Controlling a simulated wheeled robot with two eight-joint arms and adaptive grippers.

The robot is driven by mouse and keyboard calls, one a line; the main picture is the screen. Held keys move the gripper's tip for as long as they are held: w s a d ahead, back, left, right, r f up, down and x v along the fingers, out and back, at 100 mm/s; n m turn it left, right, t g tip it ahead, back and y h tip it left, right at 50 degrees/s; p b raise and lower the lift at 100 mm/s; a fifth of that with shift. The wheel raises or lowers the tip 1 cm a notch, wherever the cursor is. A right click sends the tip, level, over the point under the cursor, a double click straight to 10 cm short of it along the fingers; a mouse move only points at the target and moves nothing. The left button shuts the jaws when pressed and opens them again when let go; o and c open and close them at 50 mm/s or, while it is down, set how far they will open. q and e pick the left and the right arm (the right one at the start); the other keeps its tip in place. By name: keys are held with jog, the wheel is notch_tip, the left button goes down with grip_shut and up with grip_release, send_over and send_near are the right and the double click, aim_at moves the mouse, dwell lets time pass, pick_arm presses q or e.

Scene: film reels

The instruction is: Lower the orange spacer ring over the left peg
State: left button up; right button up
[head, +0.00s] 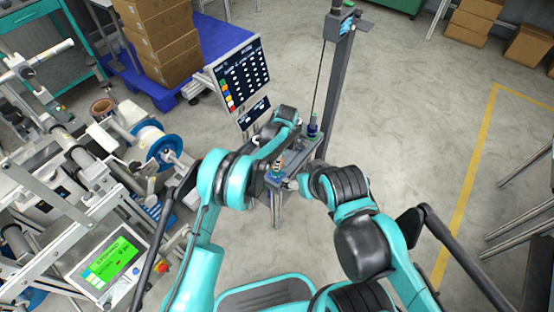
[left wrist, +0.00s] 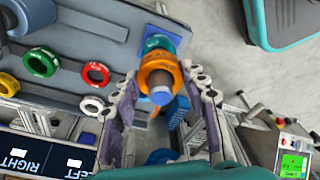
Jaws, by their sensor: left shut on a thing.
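In the left wrist view my left gripper (left wrist: 165,78) is shut on the orange spacer ring (left wrist: 153,65), with a finger on either side of it. The blue-grey tip of a peg (left wrist: 161,95) shows through the ring, so the ring is around the peg. A teal ring (left wrist: 165,42) sits behind it, nearer the blue base (left wrist: 152,31). I cannot tell whether the two rings touch. In the head view the orange ring (head: 279,161) is small and partly hidden among my arms.
Green (left wrist: 40,61), red (left wrist: 95,74) and white (left wrist: 93,104) rings lie on the grey board, apart from the peg. A dark LEFT/RIGHT sign (left wrist: 50,160) is close by. In the head view a post (head: 335,85) stands behind the stand, and a machine (head: 110,200) fills the left.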

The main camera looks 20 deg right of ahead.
pick_arm(q)
jog(key=shift+f, duration=0.1)
jog(key=o, duration=1.3)
jog(key=r, duration=0.4)
jog(key=d+r, duration=0.1)
jog(key=r, duration=0.7)
jog(key=shift+s+d, duration=0.2)
jog(key=shift+s, duration=0.05)
